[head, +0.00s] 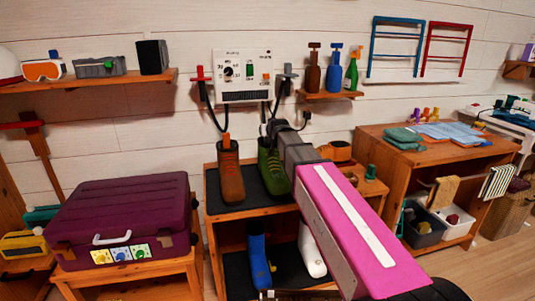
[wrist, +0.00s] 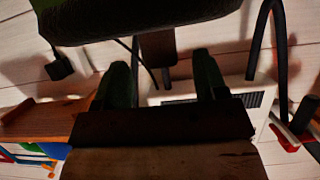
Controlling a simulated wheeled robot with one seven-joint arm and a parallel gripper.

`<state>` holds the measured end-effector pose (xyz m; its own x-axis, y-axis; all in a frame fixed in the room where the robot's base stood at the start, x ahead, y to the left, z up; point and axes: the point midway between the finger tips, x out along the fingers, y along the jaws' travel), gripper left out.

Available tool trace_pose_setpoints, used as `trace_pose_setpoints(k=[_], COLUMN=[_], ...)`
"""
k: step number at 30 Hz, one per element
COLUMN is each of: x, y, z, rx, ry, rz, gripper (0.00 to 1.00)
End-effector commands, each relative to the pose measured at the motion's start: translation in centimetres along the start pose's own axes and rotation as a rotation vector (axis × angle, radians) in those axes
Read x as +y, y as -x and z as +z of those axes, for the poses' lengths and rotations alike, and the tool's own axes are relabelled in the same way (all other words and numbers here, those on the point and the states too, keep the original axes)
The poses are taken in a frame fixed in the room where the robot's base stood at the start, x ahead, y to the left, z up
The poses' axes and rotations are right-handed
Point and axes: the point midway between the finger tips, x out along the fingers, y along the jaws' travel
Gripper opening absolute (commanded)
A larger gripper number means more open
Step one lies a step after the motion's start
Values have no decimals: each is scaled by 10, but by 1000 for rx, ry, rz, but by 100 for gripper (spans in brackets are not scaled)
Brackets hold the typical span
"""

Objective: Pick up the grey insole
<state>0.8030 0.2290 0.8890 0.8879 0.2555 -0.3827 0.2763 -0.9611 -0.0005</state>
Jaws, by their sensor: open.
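A green boot (head: 270,168) stands on the top of the rack, and its dark edge (wrist: 130,15) fills the top of the wrist view, which looks upside down. A dark strip (wrist: 157,50), seemingly the grey insole, sticks out of this boot; shadow hides its true colour. My gripper (head: 272,128) is at the boot's top and hides part of it in the head view. In the wrist view its two dark green fingers (wrist: 162,75) are apart, one on each side of the strip. I cannot tell whether they touch it.
A brown boot (head: 230,175) with an orange piece sticking up stands left of the green boot. Black hoses (head: 210,110) hang from the wall panel (head: 241,76) close by. A bottle shelf (head: 325,96) is to the right. A purple case (head: 125,215) stands left.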

Motion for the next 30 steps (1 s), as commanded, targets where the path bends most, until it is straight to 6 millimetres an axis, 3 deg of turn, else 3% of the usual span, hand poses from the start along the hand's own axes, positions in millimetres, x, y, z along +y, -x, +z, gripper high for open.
trace_pose_setpoints(k=[7, 15, 21, 30], x=[-2, -2, -2, -2], y=[-37, -39, -38, -38], z=[1, 2, 2, 1], rx=[0, 0, 0, 1], ry=[0, 0, 0, 0], rz=[0, 0, 0, 0], gripper=[66, 66, 1, 0])
